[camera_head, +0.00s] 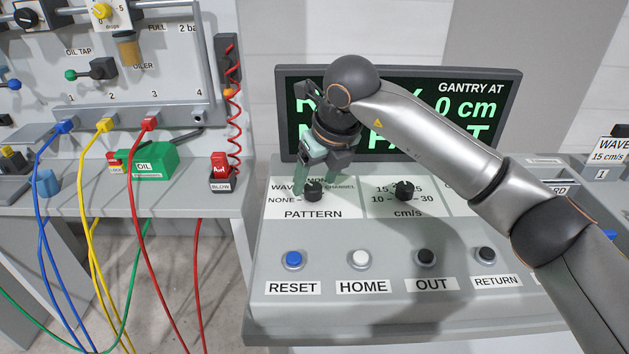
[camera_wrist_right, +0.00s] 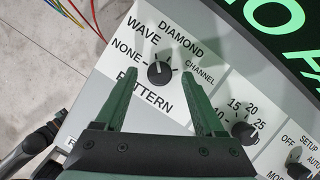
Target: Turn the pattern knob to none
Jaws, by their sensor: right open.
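The pattern knob (camera_head: 313,192) is a round black knob on the sloped console panel, above the PATTERN label. In the right wrist view the knob (camera_wrist_right: 159,74) has NONE to its left, WAVE at its upper left, DIAMOND above and CHANNEL to its right. A small light mark shows near its upper edge, but I cannot tell exactly which label it faces. My right gripper (camera_head: 319,178) reaches down from above the knob. In the wrist view its green fingers (camera_wrist_right: 158,76) are open, one on each side of the knob, with gaps to it. My left gripper is not in view.
The cm/s knob (camera_head: 404,190) sits right of the pattern knob. Blue RESET (camera_head: 293,259), white HOME (camera_head: 361,258), black OUT (camera_head: 426,257) and RETURN (camera_head: 486,254) buttons line the console below. A display (camera_head: 288,145) stands behind my right arm. Hoses hang left.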

